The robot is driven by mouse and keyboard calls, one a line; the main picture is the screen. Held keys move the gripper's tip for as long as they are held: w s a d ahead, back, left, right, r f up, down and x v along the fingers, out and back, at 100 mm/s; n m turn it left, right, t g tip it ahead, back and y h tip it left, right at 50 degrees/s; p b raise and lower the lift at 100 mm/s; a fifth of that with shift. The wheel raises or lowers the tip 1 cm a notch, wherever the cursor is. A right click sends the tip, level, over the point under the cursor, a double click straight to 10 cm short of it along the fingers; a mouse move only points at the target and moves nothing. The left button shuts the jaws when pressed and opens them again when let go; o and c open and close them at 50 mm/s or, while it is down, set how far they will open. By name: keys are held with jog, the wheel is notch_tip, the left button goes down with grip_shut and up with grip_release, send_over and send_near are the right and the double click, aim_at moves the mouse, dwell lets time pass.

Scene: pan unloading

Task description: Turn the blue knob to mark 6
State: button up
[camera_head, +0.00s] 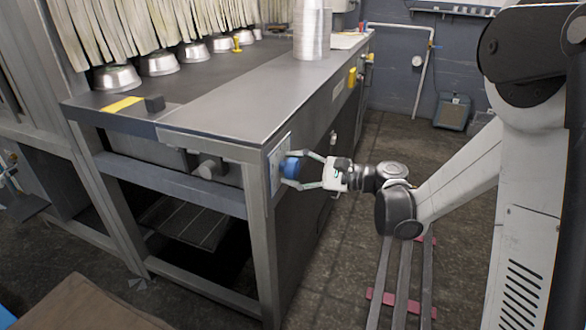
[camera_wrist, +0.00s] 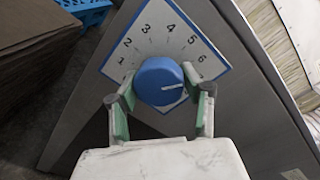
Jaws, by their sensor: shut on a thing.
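The blue knob (camera_wrist: 158,80) sits on a white dial plate (camera_wrist: 143,27) with marks 1 to 6 in an arc. The white line on the knob points to the right, towards the side of the 6; I cannot tell whether it lines up exactly. My gripper (camera_wrist: 161,92) is shut on the knob, with one finger on each side.
The metal counter (camera_head: 245,105) carries a stack of pans (camera_head: 309,30) and several silver pans under hanging strips. A yellow handle (camera_head: 352,77) is on the counter's side. The floor to the right of the counter is mostly open. A blue crate (camera_wrist: 88,12) shows in the wrist view.

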jog(key=o, duration=1.2)
jog(key=f+v, duration=0.1)
jog(key=v, duration=1.1)
jog(key=shift+r, duration=0.45)
